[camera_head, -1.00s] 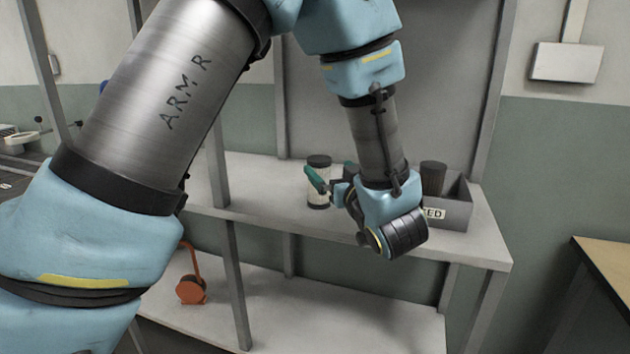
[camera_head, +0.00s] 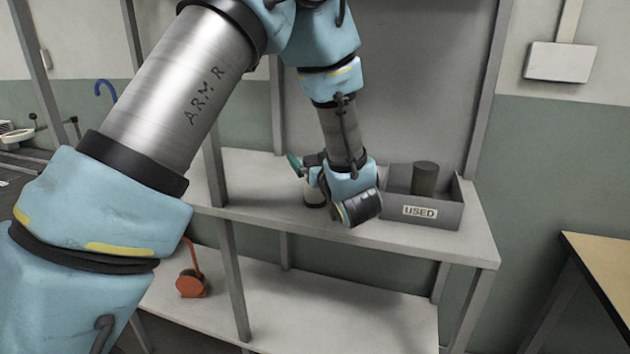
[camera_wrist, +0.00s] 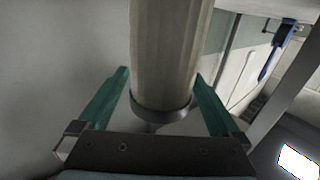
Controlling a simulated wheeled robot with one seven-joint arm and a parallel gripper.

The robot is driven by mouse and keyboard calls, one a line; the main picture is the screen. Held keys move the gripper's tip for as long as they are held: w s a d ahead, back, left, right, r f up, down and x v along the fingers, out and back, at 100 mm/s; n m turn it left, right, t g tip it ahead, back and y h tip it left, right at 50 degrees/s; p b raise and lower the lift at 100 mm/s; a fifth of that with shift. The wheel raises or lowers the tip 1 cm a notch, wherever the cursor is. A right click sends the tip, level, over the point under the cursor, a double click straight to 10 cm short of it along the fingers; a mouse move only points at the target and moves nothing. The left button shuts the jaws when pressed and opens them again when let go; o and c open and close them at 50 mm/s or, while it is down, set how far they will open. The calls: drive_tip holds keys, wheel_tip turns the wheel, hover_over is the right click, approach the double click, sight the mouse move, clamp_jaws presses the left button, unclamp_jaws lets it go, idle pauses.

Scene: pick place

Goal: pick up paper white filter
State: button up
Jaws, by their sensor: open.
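The white paper filter (camera_wrist: 168,50) is a pale pleated cylinder with a dark end ring, seen large in the wrist view. It stands between the two green fingers of my gripper (camera_wrist: 165,100). The fingers are open, with a gap visible at least on the left side. In the head view my gripper (camera_head: 300,168) is over the upper shelf, and it and my wrist hide most of the filter. Only the lower part of the filter (camera_head: 314,196) shows there, resting on the shelf.
A grey bin labelled USED (camera_head: 448,214) stands right of my gripper on the upper shelf (camera_head: 255,205), with a dark cylinder (camera_head: 425,179) inside. An orange object (camera_head: 191,284) is on the lower shelf (camera_head: 300,312). A wooden-topped table (camera_head: 605,262) is at the right.

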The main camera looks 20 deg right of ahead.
clamp_jaws()
idle(0.7)
